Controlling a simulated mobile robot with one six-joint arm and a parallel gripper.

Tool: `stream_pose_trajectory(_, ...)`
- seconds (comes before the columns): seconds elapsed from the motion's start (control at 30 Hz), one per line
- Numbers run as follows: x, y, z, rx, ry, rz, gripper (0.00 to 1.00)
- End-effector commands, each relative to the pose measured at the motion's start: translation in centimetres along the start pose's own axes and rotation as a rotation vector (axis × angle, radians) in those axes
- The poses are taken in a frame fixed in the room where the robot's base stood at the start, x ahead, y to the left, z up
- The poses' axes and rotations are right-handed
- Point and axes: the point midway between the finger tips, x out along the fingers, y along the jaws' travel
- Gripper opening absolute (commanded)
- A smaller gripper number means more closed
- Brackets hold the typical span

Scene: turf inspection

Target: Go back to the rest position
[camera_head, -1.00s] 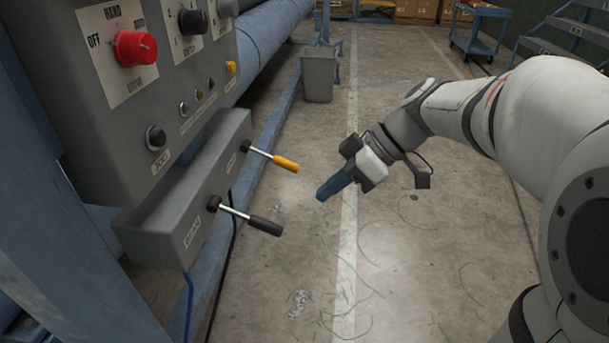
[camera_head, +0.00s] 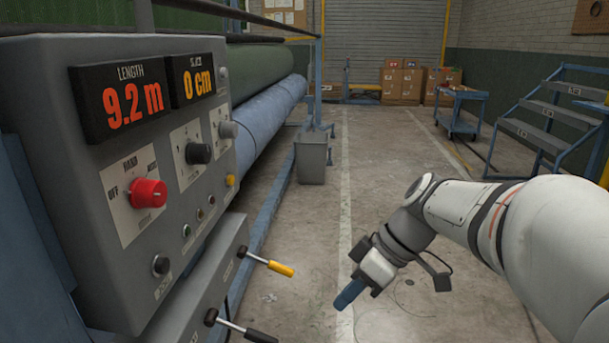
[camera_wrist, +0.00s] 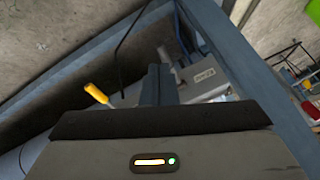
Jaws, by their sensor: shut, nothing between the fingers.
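My gripper (camera_head: 350,294) is shut and empty. It hangs over the concrete floor to the right of the control panel (camera_head: 60,200), apart from it, with its blue fingers pointing down and to the left. My arm reaches in from the right edge of the head view. In the wrist view, my shut fingers (camera_wrist: 154,85) stand upright in the middle, with the yellow-handled lever (camera_wrist: 96,93) to their left and the grey lever box (camera_wrist: 205,80) behind and to the right.
The panel has a red knob (camera_head: 148,193) and a display reading 9.2 m and 0 cm. The yellow lever (camera_head: 280,269) and black lever (camera_head: 260,336) stick out toward my gripper. A grey bin (camera_head: 311,160), steps (camera_head: 550,110) and a cart (camera_head: 458,110) stand farther back. The middle aisle is clear.

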Motion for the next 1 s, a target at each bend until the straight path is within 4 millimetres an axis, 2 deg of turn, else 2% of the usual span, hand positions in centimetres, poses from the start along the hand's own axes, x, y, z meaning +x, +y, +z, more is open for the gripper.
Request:
stream_pose_trajectory(0.03,-2.5,-1.5,-1.0,0.06,-0.033,0.026,0.0)
stream_pose_trajectory(0.4,-10.2,-6.2,-0.9,0.523,-0.188,0.296,0.0)
stream_pose_trajectory(0.7,-16.7,-9.0,-1.4,0.816,-0.164,0.551,0.0)
stream_pose_trajectory(0.83,-18.3,-9.5,-1.4,0.893,-0.133,0.621,0.0)
stream_pose_trajectory(1.0,-18.8,-9.5,-1.3,0.939,-0.112,0.659,0.0)
